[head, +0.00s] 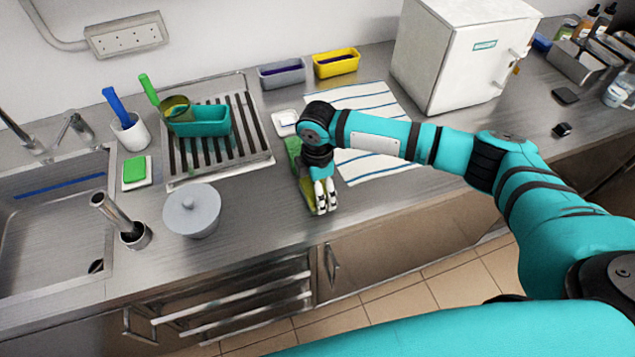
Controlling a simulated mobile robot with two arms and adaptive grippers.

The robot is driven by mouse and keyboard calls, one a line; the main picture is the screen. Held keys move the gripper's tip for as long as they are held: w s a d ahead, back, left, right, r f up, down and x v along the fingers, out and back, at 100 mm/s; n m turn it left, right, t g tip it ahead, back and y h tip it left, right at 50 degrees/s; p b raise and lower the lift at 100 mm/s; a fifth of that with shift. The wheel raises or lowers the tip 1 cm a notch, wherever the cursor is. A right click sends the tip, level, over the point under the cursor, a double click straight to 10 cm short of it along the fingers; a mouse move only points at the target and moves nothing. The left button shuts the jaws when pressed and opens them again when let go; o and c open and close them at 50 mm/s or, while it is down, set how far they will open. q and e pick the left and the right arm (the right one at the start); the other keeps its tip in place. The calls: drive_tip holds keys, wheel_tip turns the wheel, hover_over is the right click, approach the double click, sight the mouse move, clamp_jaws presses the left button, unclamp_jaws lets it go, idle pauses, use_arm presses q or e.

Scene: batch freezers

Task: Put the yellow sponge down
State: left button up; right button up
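My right gripper (326,209) is near the front edge of the steel counter, with its fingers pointing down. It looks shut on the yellow sponge (308,192), a yellow-green piece that shows mostly on the left side of the fingers. The fingers and wrist hide part of the sponge. I cannot tell whether its underside touches the counter (262,212). My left gripper is not in view.
A green item (293,147) and a small white dish (285,122) lie just behind the gripper. A striped cloth (372,100) lies to the right. Counter between pot and gripper is clear.

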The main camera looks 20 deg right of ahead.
drive_tip(key=shift+s, duration=0.1)
drive_tip(key=o, duration=1.3)
drive_tip(key=shift+f, duration=0.1)
drive_tip(key=shift+f+b, duration=0.1)
drive_tip(key=shift+b, duration=0.25)
drive_tip(key=shift+f+b, duration=0.25)
drive_tip(key=shift+b, duration=0.25)
wheel_tip(320, 180, up, 5)
drive_tip(key=shift+d+r+b, duration=0.15)
drive_tip(key=shift+b, duration=1)
drive_tip(key=shift+r+b, duration=0.9)
drive_tip(key=shift+r, duration=5.35)
